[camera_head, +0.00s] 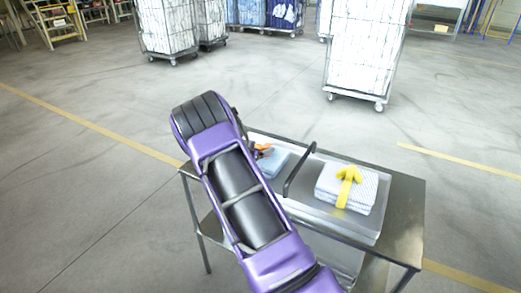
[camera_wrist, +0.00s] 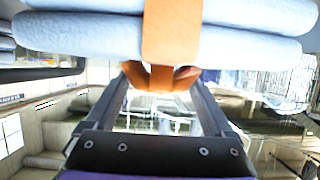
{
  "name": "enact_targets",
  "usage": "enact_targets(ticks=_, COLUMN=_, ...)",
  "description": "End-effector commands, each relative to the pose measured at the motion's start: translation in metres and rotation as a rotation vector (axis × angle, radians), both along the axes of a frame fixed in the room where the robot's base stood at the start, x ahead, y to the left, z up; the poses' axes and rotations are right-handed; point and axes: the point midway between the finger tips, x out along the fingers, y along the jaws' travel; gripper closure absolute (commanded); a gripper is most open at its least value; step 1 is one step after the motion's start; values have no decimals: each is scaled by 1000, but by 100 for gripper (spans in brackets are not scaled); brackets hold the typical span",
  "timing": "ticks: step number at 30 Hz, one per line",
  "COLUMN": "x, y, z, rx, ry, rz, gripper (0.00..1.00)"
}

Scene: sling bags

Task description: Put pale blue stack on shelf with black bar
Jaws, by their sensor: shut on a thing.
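The pale blue stack (camera_head: 275,164) has an orange band with a knot. In the head view it shows beside my arm over the left part of a metal cart, partly hidden by the arm. In the wrist view the stack (camera_wrist: 80,38) fills the top, its folded layers crossed by the orange band. My gripper (camera_wrist: 160,76) is shut on the orange knot of this stack. I cannot tell whether the stack touches the surface under it. A black bar (camera_head: 299,170) rises from the cart top, right of the stack.
A white, blue-tinged stack (camera_head: 362,188) with a yellow band lies on the metal tray (camera_head: 365,228) right of the bar. The cart (camera_head: 408,205) has bare metal at its right end. Tall wheeled laundry cages (camera_head: 362,50) stand farther back on open floor.

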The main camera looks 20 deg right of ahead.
Motion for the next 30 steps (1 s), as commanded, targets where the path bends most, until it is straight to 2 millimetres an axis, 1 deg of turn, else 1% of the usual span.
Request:
enact_targets(ticks=8, x=1, y=-1, z=0, rx=-3, ry=-5, rz=0, gripper=100)
enact_targets(ticks=12, x=1, y=-1, z=-5, rx=-4, ry=-5, rz=-1, gripper=100)
enact_targets(ticks=13, x=0, y=0, z=-5, rx=-1, ry=-2, rz=0, gripper=7)
enact_targets(ticks=14, x=0, y=0, z=-5, rx=-1, ry=-2, rz=0, gripper=2)
enact_targets(ticks=15, x=0, y=0, z=-5, rx=-1, ry=-2, rz=0, gripper=0)
enact_targets(ticks=21, x=0, y=0, z=-5, rx=-1, ry=-2, rz=0, gripper=0)
enact_targets(ticks=24, x=0, y=0, z=1, rx=-1, ry=-2, rz=1, gripper=0)
enact_targets(ticks=26, x=-3, y=7, z=2, rx=-1, ry=-3, rz=1, gripper=0)
enact_targets(ticks=30, x=-18, y=26, z=12, rx=1, ry=-3, rz=3, gripper=0)
